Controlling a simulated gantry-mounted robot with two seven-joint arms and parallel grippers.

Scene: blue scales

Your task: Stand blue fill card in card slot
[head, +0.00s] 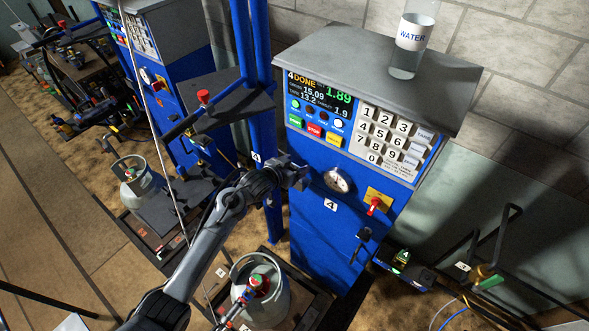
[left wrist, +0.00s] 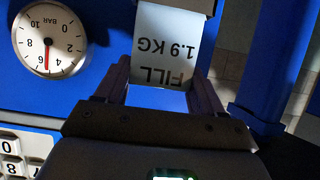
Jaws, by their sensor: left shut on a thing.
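The fill card (left wrist: 168,45) is white with "FILL 1.9 KG" printed on it, upside down in the left wrist view. My left gripper (left wrist: 160,100) is shut on it; the card shows between the two fingers. The card's far end meets a dark grey fitting (left wrist: 188,6) on the blue cabinet; I cannot tell whether it is inside it. In the head view my left gripper (head: 298,176) is at the cabinet's left front edge, left of the gauge, and the card is hidden there. I cannot identify the card slot for certain. My right gripper is not in view.
The blue scale cabinet (head: 318,225) has a display reading DONE 1.89, a keypad (head: 385,138), a round gauge (head: 337,180) and a red-handled valve (head: 376,204). A water bottle (head: 411,45) stands on top. A gas cylinder (head: 262,290) stands below my left arm. A blue post (head: 262,130) rises beside the cabinet.

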